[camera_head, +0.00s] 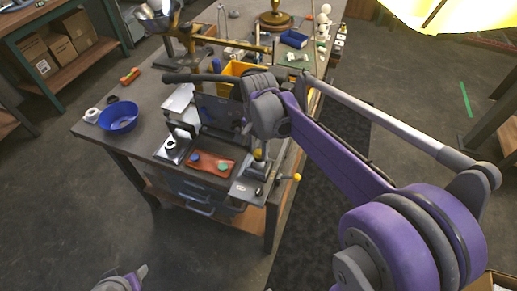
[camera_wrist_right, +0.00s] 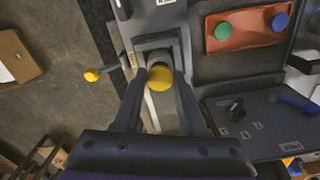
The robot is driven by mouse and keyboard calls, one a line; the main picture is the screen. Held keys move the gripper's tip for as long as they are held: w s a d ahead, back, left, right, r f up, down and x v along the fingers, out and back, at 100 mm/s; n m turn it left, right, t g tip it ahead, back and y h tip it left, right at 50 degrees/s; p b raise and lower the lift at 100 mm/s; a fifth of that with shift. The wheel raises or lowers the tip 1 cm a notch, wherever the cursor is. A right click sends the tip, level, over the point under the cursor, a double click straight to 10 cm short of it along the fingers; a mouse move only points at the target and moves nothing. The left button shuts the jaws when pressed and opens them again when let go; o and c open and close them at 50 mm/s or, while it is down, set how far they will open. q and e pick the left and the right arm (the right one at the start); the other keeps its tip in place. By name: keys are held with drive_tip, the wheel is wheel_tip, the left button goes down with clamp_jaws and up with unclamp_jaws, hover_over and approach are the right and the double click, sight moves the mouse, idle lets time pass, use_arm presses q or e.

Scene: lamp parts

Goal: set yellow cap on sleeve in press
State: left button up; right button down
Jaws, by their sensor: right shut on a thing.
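The yellow cap (camera_wrist_right: 160,77) is between the fingertips of my right gripper (camera_wrist_right: 159,74) in the right wrist view. The gripper is shut on it, over the grey press (camera_wrist_right: 135,20). The cap and fingers cover what lies under them, so I cannot see the sleeve or tell whether the cap touches it. In the head view my right gripper (camera_head: 259,154) points down at the press (camera_head: 246,190), at the bench's near right corner; the cap is hidden there. Part of my left gripper (camera_head: 124,283) shows at the bottom edge; its fingers are not clear.
A lever with a yellow knob (camera_head: 297,177) sticks out beside the press. A red tray (camera_head: 208,170) with a green cap (camera_wrist_right: 222,31) and a blue cap (camera_wrist_right: 279,22) lies close by. A blue bowl (camera_head: 119,116) and a yellow bin (camera_head: 240,69) stand on the bench.

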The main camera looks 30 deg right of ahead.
drive_tip(key=shift+f, duration=0.45)
idle(0.5)
drive_tip(key=shift+c, duration=2)
unclamp_jaws()
wheel_tip(320, 180, up, 11)
drive_tip(key=shift+f, duration=0.1)
drive_tip(key=s+a+f+n+t, duration=0.1)
drive_tip(key=s+f+n, duration=0.1)
drive_tip(key=s, duration=0.1)
drive_tip(key=s+a+f+n+t, duration=0.1)
drive_tip(key=s+a+f+n, duration=0.1)
drive_tip(key=s+n, duration=0.1)
drive_tip(key=s+a+f+n+t, duration=0.1)
drive_tip(key=s+f+n, duration=0.1)
drive_tip(key=s+f, duration=0.1)
drive_tip(key=shift+s+a+f+n, duration=0.1)
drive_tip(key=shift+a+n, duration=0.3)
drive_tip(key=s+a+f+n+t, duration=0.2)
drive_tip(key=s+f+n, duration=0.3)
drive_tip(key=f, duration=0.1)
drive_tip(key=shift+s+f, duration=0.25)
drive_tip(key=shift+s, duration=0.15)
